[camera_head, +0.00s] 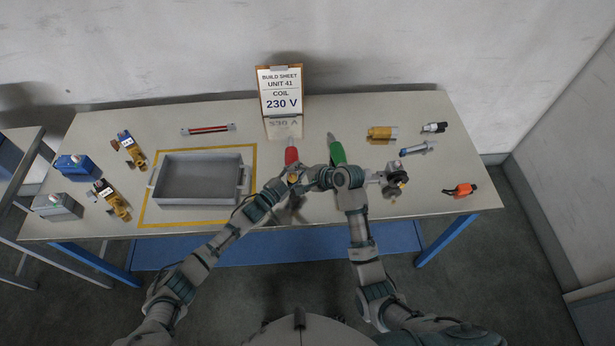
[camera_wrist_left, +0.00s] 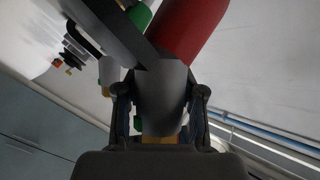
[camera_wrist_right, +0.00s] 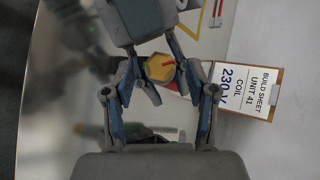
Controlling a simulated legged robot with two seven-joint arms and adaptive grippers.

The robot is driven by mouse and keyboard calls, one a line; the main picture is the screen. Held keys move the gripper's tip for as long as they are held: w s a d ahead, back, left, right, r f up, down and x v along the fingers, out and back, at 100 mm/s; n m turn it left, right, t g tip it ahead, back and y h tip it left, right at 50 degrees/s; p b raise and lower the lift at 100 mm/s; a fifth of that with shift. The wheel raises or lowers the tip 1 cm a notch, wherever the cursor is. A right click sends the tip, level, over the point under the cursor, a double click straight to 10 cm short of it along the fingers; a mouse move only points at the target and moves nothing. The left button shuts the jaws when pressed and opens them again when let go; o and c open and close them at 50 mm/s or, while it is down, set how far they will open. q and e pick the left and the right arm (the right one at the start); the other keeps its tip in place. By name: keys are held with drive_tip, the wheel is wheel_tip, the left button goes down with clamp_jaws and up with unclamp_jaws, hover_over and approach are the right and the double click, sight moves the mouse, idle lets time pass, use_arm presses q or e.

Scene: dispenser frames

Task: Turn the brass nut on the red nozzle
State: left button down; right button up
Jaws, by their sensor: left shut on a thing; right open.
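The red nozzle (camera_head: 291,156) leans near the middle of the table. A brass nut (camera_head: 292,178) is at its lower end. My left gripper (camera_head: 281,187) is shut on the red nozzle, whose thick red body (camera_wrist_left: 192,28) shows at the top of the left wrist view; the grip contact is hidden. My right gripper (camera_head: 311,179) comes to the nut from the right.
A green nozzle (camera_head: 337,149) stands close to the right gripper. A build sheet (camera_head: 281,92) reading COIL 230 V stands behind. A grey tray (camera_head: 199,204) lies at left. Several parts lie at right, including a brass cylinder (camera_head: 382,132) and an orange part (camera_head: 460,190).

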drive_tip(key=v, duration=1)
drive_tip(key=shift+s+d, duration=0.15)
drive_tip(key=shift+d, duration=0.1)
drive_tip(key=shift+r, duration=0.1)
wheel_tip(320, 180, up, 3)
drive_tip(key=w+a+n+g+h, duration=0.2)
drive_tip(key=a+n+h, duration=0.1)
drive_tip(key=n, duration=0.2)
drive_tip(key=x, duration=1.1)
drive_tip(key=shift+s+a+f, duration=0.15)
drive_tip(key=shift+s+f, duration=0.1)
drive_tip(key=shift+f, duration=0.05)
clamp_jaws()
